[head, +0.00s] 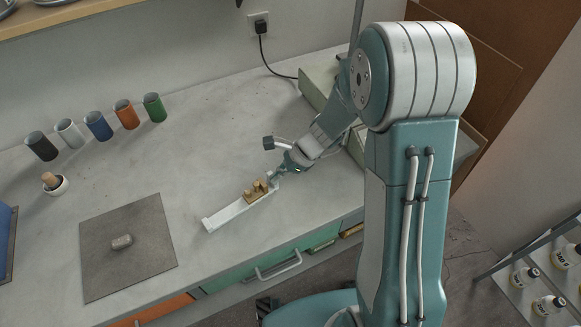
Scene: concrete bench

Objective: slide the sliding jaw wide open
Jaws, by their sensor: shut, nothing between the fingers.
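A long white rail (226,213) lies on the concrete bench, running diagonally from lower left to upper right. A tan, stepped jaw piece (256,190) sits on it towards its upper right end. I cannot tell from this distance which part of the tan piece slides or how wide any gap is. My gripper (273,179) is shut and empty, low over the rail's upper right end, right beside the tan piece. Whether it touches the piece is too small to tell.
Black, white, blue, orange and green cups (98,125) stand in a row at the back left. A mortar with pestle (54,183) and a grey mat (100,232) bearing a stone-like lump (121,242) are left. Bench between mat and rail is clear.

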